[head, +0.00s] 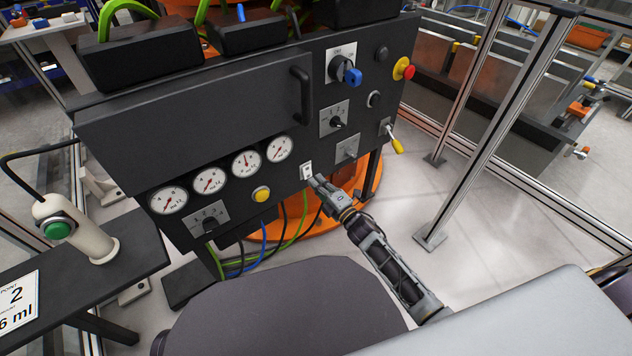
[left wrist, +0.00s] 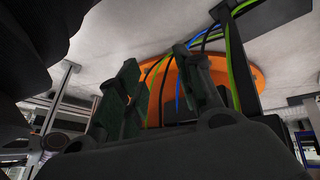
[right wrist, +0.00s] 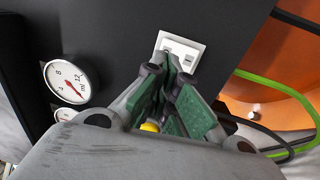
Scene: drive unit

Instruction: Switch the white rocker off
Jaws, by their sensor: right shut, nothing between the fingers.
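The white rocker (head: 306,171) sits in a pale frame low on the dark panel, right of the gauges. In the right wrist view the rocker (right wrist: 182,46) shows just beyond my fingertips; its exact tilt is too small to tell. My right gripper (head: 316,182) is shut and empty, its tips at the rocker's lower right in the head view. In the right wrist view the closed tips (right wrist: 173,62) overlap the lower edge of the frame; I cannot tell whether they touch. My left gripper (left wrist: 158,62) is open and empty, seen only in its wrist view.
A yellow button (head: 261,194) and several gauges (head: 246,162) lie left of the rocker. A yellow-tipped lever (head: 396,146), rotary knobs and a red emergency button (head: 403,69) are to its right. A handle (head: 301,94) juts out above. Cables (head: 284,232) hang below.

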